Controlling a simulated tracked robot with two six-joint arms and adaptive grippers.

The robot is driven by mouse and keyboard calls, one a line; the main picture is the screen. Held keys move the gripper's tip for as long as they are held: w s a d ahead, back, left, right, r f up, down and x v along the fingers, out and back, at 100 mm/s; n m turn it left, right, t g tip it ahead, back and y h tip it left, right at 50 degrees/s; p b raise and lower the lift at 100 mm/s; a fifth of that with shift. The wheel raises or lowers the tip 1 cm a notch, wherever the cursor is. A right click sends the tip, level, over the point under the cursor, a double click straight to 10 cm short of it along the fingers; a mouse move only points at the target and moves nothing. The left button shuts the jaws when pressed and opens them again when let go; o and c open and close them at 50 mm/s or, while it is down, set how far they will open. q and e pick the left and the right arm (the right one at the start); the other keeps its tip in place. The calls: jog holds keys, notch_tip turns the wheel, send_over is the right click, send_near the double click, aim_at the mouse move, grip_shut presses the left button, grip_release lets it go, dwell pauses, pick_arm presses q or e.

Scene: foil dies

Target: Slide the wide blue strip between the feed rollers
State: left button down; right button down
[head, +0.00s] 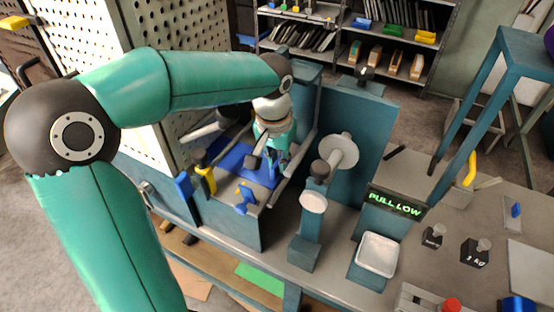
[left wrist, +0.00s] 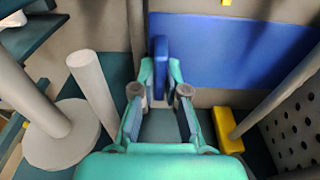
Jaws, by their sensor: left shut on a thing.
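The wide blue strip (head: 233,159) lies flat on the grey bed of the teal machine, and in the left wrist view (left wrist: 235,50) it spans the upper right. My left gripper (head: 268,160) points down over the strip. In the left wrist view my gripper (left wrist: 160,92) is shut on an upright blue tab (left wrist: 161,60) at the strip's edge. The tab has the strip's colour and seems to be part of it. A pale grey cylinder (head: 207,131) lies beyond the strip, left of my wrist. I cannot tell which parts are the feed rollers. My right gripper is out of view.
A yellow piece (head: 206,180) and a blue piece (head: 246,198) stand at the bed's near edge. Right of the bed are a teal upright panel (head: 362,130), a white disc on a shaft (head: 338,151) and a "PULL LOW" display (head: 395,205). A white tray (head: 378,254) stands in front.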

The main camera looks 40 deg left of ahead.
aim_at(251, 150)
pick_arm(q)
jog(key=shift+a, duration=0.15)
jog(key=shift+s+a, duration=0.35)
jog(key=shift+a, duration=0.65)
jog(key=shift+s+a, duration=0.3)
jog(key=shift+a, duration=0.7)
jog(key=shift+s+a, duration=0.35)
jog(key=shift+a, duration=0.8)
jog(key=shift+p, duration=0.3)
dwell(0.3)
jog(key=c, duration=1.1)
grip_release()
jog(key=shift+c, duration=0.2)
jog(key=shift+r, duration=0.15)
